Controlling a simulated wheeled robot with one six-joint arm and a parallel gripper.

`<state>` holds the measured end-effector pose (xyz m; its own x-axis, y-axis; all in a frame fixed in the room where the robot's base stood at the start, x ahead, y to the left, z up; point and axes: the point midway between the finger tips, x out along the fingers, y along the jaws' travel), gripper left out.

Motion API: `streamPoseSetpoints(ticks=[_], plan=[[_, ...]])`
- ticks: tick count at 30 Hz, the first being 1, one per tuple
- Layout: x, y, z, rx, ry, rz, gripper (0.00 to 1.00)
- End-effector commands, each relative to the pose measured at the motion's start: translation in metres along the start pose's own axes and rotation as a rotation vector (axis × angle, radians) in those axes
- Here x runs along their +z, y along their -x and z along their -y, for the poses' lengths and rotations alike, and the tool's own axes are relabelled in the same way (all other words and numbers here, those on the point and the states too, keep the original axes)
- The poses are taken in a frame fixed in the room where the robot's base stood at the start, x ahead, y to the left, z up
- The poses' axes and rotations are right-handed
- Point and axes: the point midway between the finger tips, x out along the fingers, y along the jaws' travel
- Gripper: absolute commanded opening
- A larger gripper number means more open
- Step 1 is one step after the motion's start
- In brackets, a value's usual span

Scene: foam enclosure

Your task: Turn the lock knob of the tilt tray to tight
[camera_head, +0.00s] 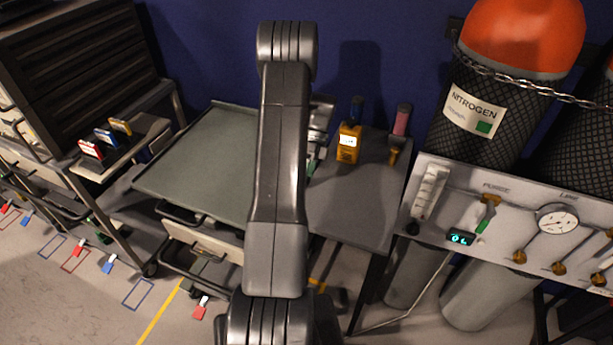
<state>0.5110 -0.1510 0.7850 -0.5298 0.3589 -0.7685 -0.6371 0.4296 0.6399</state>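The tilt tray (197,160) is a flat grey-green panel with a thin raised rim, on a cart left of my arm. It looks slanted, and its right part is hidden behind my arm. I cannot make out its lock knob; it may be behind my arm or too small to tell. My arm rises through the middle of the view. My gripper cannot be made out; a few grey parts show just right of the arm, over the edge of the side table.
A grey side table (355,205) holds a yellow handheld meter (348,143) and a pink-topped tube (402,120). A gas panel (520,225) and a chained nitrogen cylinder (475,110) stand right. A dark slatted cabinet (75,70) stands left, with a small shelf (140,140) close to the tray.

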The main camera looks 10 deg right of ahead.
Motion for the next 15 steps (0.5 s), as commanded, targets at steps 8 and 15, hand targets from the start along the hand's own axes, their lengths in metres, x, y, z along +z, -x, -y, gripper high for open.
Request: streamPoseSetpoints(ticks=[8, 15], plan=[[0.000, 0.007, 0.001, -0.002, 0.000, 0.000, 0.59], [0.000, 0.054, 0.001, -0.006, 0.000, 0.002, 0.59]])
